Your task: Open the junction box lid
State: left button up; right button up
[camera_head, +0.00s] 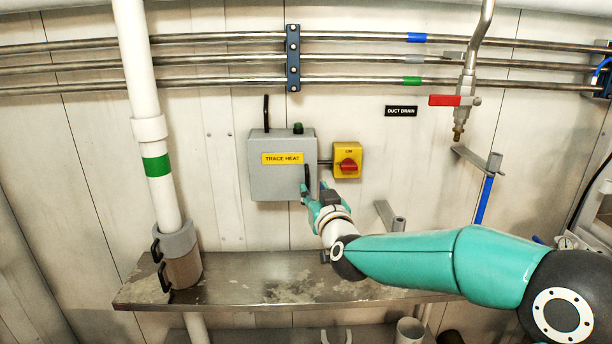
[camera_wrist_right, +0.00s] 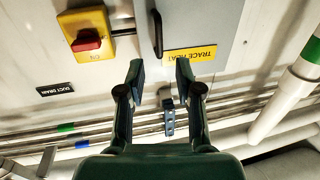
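The junction box (camera_head: 283,184) is a grey box on the wall with a yellow TRACE HEAT label, and its lid looks closed. A dark upright handle (camera_head: 307,174) sits at the lid's right edge. The handle also shows in the right wrist view (camera_wrist_right: 157,34), where the picture is upside down. My right gripper (camera_head: 313,189) is at the lower right corner of the box. In the right wrist view my right gripper (camera_wrist_right: 158,70) is open and empty, its fingers apart, with the handle beyond the tips and roughly between them. My left gripper is out of view.
A yellow switch with a red knob (camera_head: 348,165) is close right of the box. A metal shelf (camera_head: 240,284) runs below. A white pipe (camera_head: 139,75) stands at left, and steel pipes (camera_head: 210,84) cross above. A red-handled valve (camera_head: 452,100) hangs at right.

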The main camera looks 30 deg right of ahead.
aim_at(307, 178)
jog(key=p+x, duration=0.1)
jog(key=x, duration=0.5)
jog(key=shift+w+d+p, duration=0.15)
jog(key=shift+w+p, duration=0.25)
grip_shut()
jog(key=shift+a, duration=0.25)
jog(key=shift+d, duration=0.2)
jog(key=shift+s+h, duration=0.15)
jog(key=shift+h, duration=0.15)
